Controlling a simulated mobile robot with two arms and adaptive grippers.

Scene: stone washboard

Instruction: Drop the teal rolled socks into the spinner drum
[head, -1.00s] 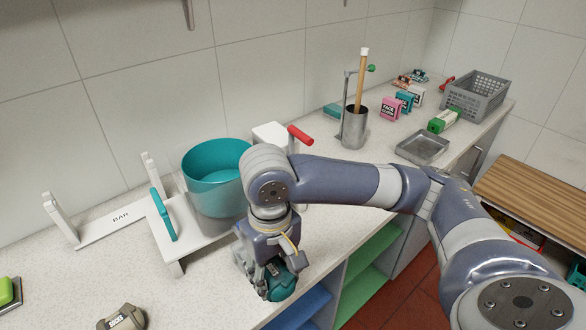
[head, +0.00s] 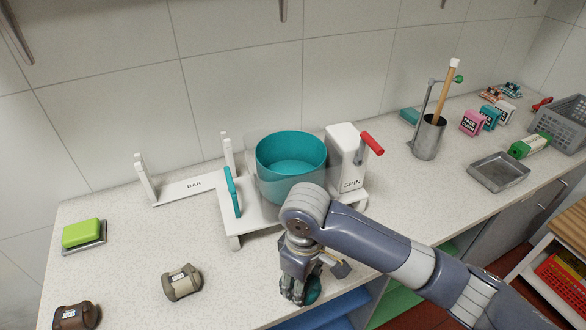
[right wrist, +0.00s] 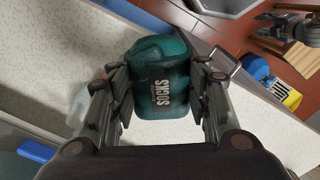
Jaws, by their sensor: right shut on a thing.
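The teal rolled socks (right wrist: 162,80) sit between the two fingers of my right gripper (right wrist: 160,95) in the right wrist view, with the "SOCKS" label facing the camera. In the head view the right gripper (head: 296,290) points down near the counter's front edge, and only a sliver of the teal socks (head: 313,290) shows beside its fingers. I cannot tell if the socks touch the counter. The spinner drum (head: 292,160) is an open teal tub in a clear housing, behind the gripper, next to a white "SPIN" block (head: 345,160) with a red handle.
Brown (head: 76,316) and tan (head: 182,283) rolled bundles lie on the counter at left. A green soap (head: 83,233) rests on a dish. A white "BAR" stand (head: 185,190) is left of the drum. A metal cup (head: 428,138) and tray (head: 498,171) stand at right.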

